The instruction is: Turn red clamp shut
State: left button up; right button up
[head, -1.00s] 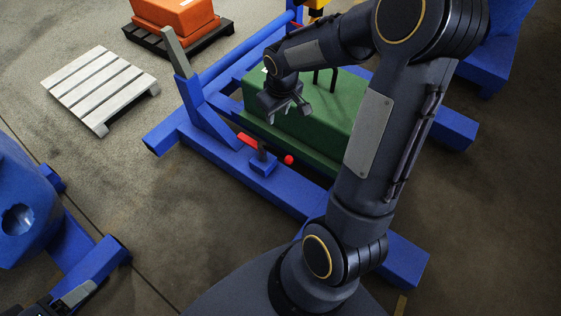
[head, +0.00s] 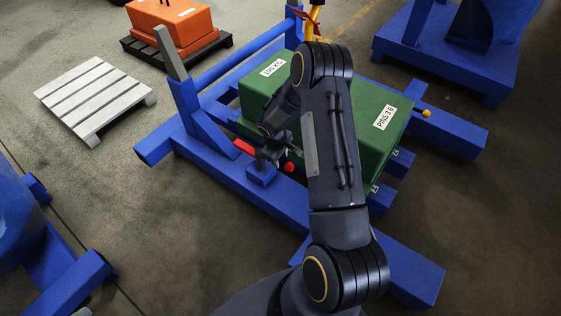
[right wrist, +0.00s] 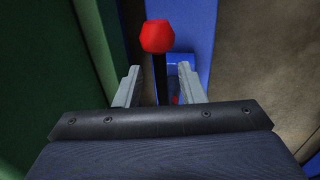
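The red clamp has a red bar (head: 244,147) and a red ball knob (head: 289,167) beside a dark post on the blue frame. In the right wrist view the red knob (right wrist: 158,37) tops a black lever that runs down between my fingers. My right gripper (head: 272,156) is low at the clamp, partly hidden by its own arm. In the wrist view my right gripper (right wrist: 158,70) is open, a finger on each side of the lever with gaps; I see no contact. My left gripper is not clearly in view.
The green block (head: 375,105) lies in the blue frame (head: 225,180) close beside my right arm. Another blue fixture (head: 440,60) stands at the upper right. A pale pallet (head: 92,95) and an orange weight (head: 172,22) are at the upper left. Floor is clear at the lower right.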

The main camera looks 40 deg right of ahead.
jog(key=shift+d+f, duration=0.15)
jog(key=shift+f, duration=0.65)
grip_shut()
